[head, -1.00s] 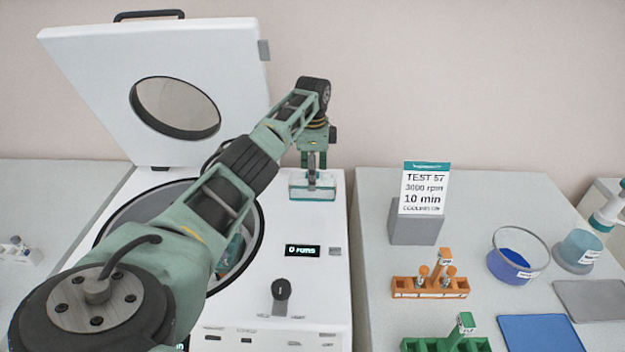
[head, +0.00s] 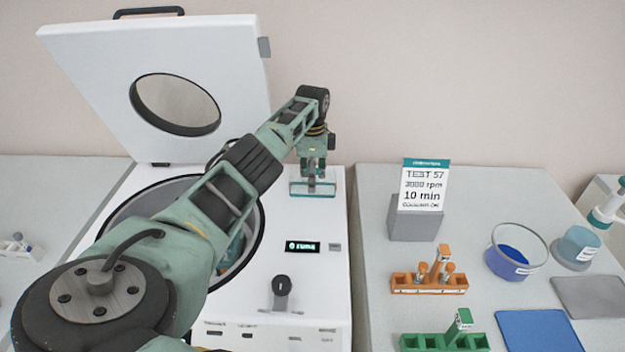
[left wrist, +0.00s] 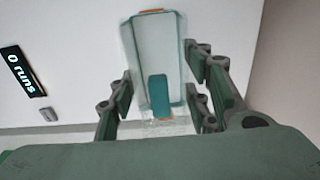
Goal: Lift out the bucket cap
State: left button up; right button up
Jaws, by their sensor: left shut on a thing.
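The bucket cap (head: 325,188) is a clear, shallow piece with teal edges, at the back right of the white centrifuge top. My left gripper (head: 312,174) points down and is shut on the cap. Its fingers stand on both sides of the tab in the left wrist view (left wrist: 163,92). I cannot tell whether the cap touches the deck. My right gripper is not in view.
The centrifuge lid (head: 90,60) stands open. My left arm crosses the round bowl (head: 256,235) and hides much of it. An orange rack (head: 430,287), a green rack (head: 443,343), a blue bowl (head: 516,255) and a sign (head: 424,188) stand on the right table.

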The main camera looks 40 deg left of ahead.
pick_arm(q)
jog(key=shift+c, duration=0.3)
jog(key=shift+r, duration=0.15)
jog(key=shift+r, duration=0.2)
notch_tip(320, 180, up, 4)
jog(key=shift+w+f+b, duration=0.1)
jog(key=shift+f+b, duration=0.1)
jog(key=shift+b, duration=0.55)
jog(key=d+r+b, duration=0.1)
jog(key=d+r, duration=0.5)
jog(key=d, duration=0.5)
jog(key=shift+d+r, duration=0.3)
jog(key=shift+r, duration=0.1)
